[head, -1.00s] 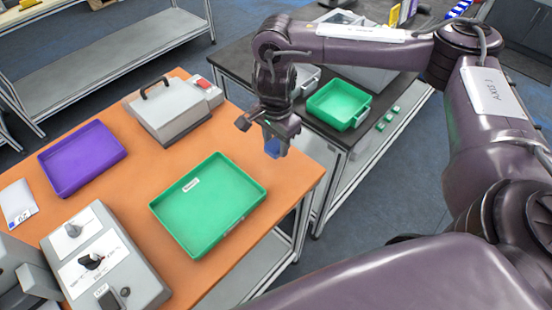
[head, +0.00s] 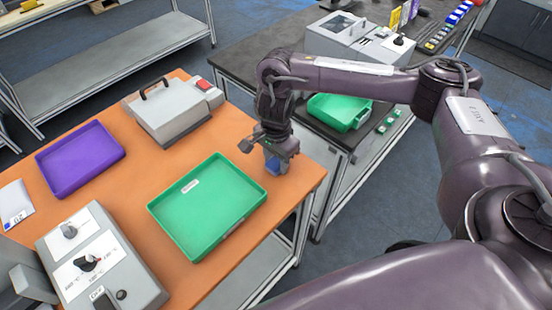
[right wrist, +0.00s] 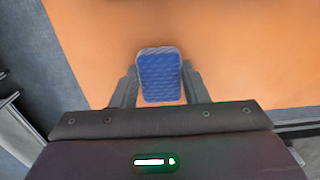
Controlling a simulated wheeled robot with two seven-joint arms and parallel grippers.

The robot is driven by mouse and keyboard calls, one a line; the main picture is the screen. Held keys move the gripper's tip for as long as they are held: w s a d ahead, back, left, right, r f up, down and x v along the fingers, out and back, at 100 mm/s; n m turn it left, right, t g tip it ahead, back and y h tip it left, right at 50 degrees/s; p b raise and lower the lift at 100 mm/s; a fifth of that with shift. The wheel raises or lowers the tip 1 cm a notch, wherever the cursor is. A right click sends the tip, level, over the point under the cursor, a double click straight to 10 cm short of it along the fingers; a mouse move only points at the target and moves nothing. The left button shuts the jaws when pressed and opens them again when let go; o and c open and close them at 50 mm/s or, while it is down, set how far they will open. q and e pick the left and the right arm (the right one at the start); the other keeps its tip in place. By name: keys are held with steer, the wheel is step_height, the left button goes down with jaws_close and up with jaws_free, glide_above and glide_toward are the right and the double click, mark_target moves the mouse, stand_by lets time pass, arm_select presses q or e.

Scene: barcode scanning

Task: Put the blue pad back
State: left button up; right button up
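The blue pad (right wrist: 160,76) is between the two fingers of my right gripper (right wrist: 160,92) in the right wrist view. It looks gripped, with the orange table surface beyond it. In the head view the blue pad (head: 272,165) hangs below my right gripper (head: 274,160), to the right of the green tray (head: 165,206) and near the right edge of the orange table (head: 306,178). I cannot tell whether the pad touches the table. The left gripper is not in view.
A purple tray (head: 60,188) lies at the table's left, with a grey lidded device (head: 168,118) behind. A grey control box (head: 105,268) stands in front. A dark table at the right carries another green tray (head: 340,121) and small green items (head: 388,121). The orange table's right corner is clear.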

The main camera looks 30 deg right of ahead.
mark_target(276, 162)
steer(key=o, duration=0.4)
steer(key=shift+o, duration=0.2)
steer(key=shift+r+p, duration=0.2)
steer(key=shift+p, duration=0.1)
step_height(276, 162, up, 12)
steer(key=p, duration=0.1)
steer(key=shift+f, duration=0.1)
stand_by(0.4)
